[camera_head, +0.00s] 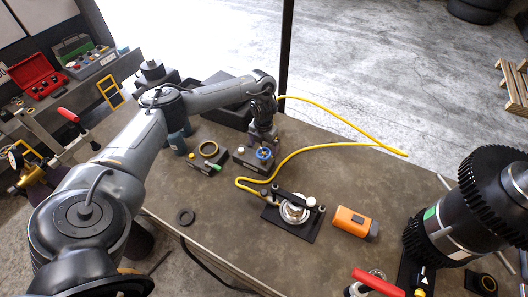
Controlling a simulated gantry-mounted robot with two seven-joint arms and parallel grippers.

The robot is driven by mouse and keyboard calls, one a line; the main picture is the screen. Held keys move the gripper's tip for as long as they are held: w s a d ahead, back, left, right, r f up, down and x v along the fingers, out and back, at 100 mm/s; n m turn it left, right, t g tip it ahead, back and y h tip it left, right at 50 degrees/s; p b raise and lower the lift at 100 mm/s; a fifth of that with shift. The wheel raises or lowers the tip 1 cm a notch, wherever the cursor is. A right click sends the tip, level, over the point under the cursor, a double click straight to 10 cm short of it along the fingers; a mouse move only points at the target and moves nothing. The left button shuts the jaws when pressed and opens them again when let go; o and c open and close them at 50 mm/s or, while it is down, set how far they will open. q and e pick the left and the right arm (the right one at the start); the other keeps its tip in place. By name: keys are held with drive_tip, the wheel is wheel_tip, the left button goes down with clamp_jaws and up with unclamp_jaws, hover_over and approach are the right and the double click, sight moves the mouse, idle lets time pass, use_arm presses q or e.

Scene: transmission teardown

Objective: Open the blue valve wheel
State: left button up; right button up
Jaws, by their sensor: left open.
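The blue valve wheel (264,154) is small and round and sits on a dark block (249,161) near the far edge of the workbench. My left arm reaches in from the left, and its gripper (263,138) points down just above and behind the wheel. The left gripper is open. Whether its fingers touch the wheel's rim is too small to tell. My right gripper is not in view.
A yellow hose (310,147) loops across the bench to a black-plated fixture (293,213). A large black geared assembly (447,240) stands at right. The middle front of the bench is clear.

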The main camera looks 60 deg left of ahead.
sight(264, 153)
use_arm(q)
drive_tip(key=shift+f, duration=1.55)
drive_tip(key=c, duration=1)
drive_tip(key=shift+c, duration=0.2)
